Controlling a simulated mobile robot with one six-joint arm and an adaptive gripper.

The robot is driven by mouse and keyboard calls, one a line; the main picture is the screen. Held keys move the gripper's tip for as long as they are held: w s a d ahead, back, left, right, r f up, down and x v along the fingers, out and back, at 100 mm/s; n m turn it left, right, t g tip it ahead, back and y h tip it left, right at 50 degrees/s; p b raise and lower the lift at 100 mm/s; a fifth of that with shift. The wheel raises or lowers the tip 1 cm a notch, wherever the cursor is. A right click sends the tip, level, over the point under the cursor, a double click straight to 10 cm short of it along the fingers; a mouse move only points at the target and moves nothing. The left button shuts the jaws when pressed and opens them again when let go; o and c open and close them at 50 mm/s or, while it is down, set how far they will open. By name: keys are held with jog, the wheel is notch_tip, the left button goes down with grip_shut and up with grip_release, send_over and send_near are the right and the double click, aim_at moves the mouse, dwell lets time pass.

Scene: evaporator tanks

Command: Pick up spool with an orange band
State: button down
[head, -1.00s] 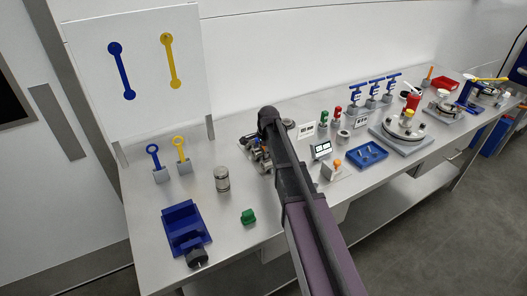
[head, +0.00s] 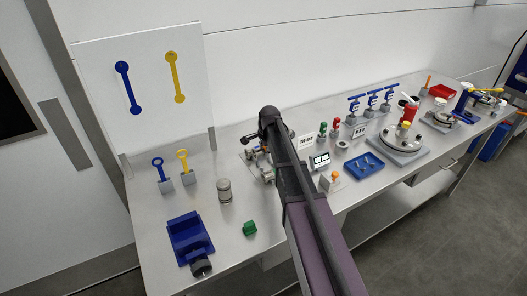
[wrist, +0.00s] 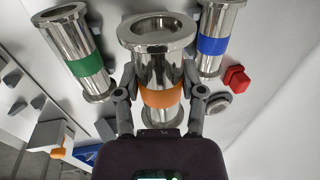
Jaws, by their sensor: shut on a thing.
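In the wrist view a steel spool with an orange band (wrist: 161,95) stands between the two fingers of my gripper (wrist: 160,88). The fingers are shut on it at about the height of the band, one on each side. Its wide open flange is toward the camera. In the head view my own arm hides the gripper and most of what it holds.
A green-banded spool (wrist: 82,57) is close on the left and a blue-banded spool (wrist: 213,42) close on the right. A red block (wrist: 236,78) lies beyond. In the head view, a blue vise (head: 189,240), a green block (head: 249,228) and a steel cylinder (head: 224,191) stand left.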

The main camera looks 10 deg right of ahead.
jog(key=shift+r+p, duration=1.5)
jog(key=shift+r, duration=0.45)
